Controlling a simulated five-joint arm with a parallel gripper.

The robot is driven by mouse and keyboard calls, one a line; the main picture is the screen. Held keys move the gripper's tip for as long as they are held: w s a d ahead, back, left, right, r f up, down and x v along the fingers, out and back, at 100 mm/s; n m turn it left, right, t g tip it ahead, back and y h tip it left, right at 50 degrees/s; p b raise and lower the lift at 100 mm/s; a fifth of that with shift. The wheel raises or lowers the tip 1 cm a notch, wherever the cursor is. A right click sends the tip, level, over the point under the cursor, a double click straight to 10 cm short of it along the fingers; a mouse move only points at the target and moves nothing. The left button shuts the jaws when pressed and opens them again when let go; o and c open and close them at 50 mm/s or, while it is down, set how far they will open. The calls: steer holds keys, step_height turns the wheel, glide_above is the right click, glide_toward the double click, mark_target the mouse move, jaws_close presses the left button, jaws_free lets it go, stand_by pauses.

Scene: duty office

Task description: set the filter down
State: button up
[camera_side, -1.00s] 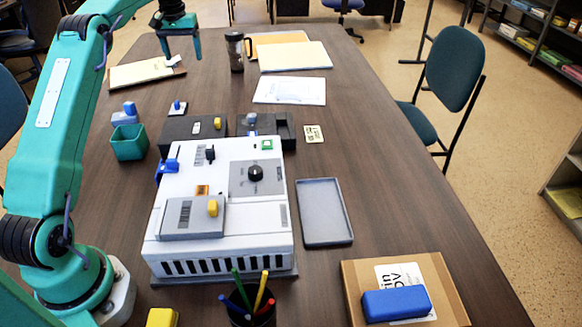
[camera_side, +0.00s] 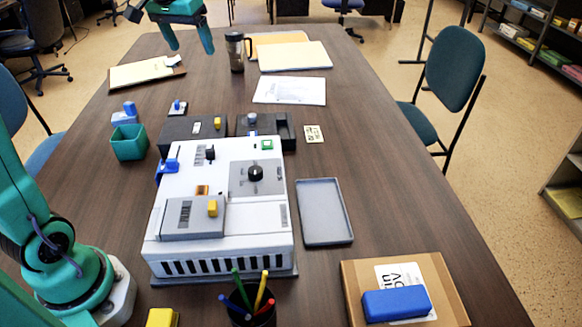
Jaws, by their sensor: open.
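My gripper (camera_side: 189,40) is at the top of the view, above the far part of the table. Its two teal fingers are apart with nothing between them. No part is labelled as a filter that I can read, so I cannot tell which thing it is. A white machine (camera_side: 270,215) stands mid-table with a black knob (camera_side: 255,173). A grey block (camera_side: 180,228) with a yellow knob (camera_side: 212,208) lies on its near left part. An empty grey tray (camera_side: 325,212) lies to its right. The gripper is far behind these and touches none of them.
Two dark boxes (camera_side: 178,148) (camera_side: 285,133) stand behind the machine, with a teal bin (camera_side: 128,143) to their left. A tumbler (camera_side: 236,55), a clipboard (camera_side: 140,74) and papers (camera_side: 290,91) are farther back. A pen cup (camera_side: 243,318) and a cardboard box (camera_side: 360,285) are in front.

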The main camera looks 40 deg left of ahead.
steer(key=s+d+f+m, duration=0.1)
steer(key=s+d+f, duration=0.2)
steer(key=s, duration=0.3)
steer(key=s+d+f+m+t, duration=0.1)
steer(key=s+d+f, duration=0.1)
steer(key=s+d, duration=0.2)
steer(key=s+d+f+m+t+h, duration=0.1)
steer(key=s+d+f, duration=0.2)
steer(key=s, duration=0.6)
steer(key=shift+s+d+f+m, duration=0.2)
steer(key=shift+d+f+m, duration=0.1)
steer(key=shift+d, duration=0.5)
